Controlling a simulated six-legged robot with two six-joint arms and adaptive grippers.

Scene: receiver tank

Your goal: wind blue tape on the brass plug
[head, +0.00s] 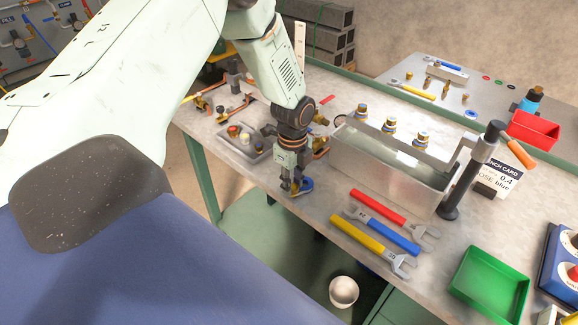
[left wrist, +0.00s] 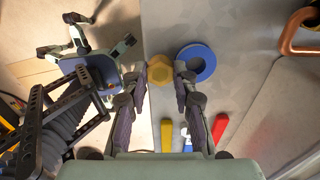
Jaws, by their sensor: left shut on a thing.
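My left gripper (head: 291,187) points down at the front edge of the bench, just left of the tank. In the left wrist view its two fingers (left wrist: 160,84) are closed on a yellow brass hexagonal plug (left wrist: 160,70). In the head view the plug is mostly hidden by the fingers. In the left wrist view the blue tape (left wrist: 204,72) is a ring beside the right fingertip. I cannot tell whether any tape is on the plug. My right gripper is not in view.
The metal tank (head: 395,165) with brass fittings on top stands to the right. Red (head: 377,207), blue (head: 385,232) and yellow (head: 358,236) wrenches lie before it. A parts tray (head: 250,151) sits left. A green bin (head: 490,284) is at lower right.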

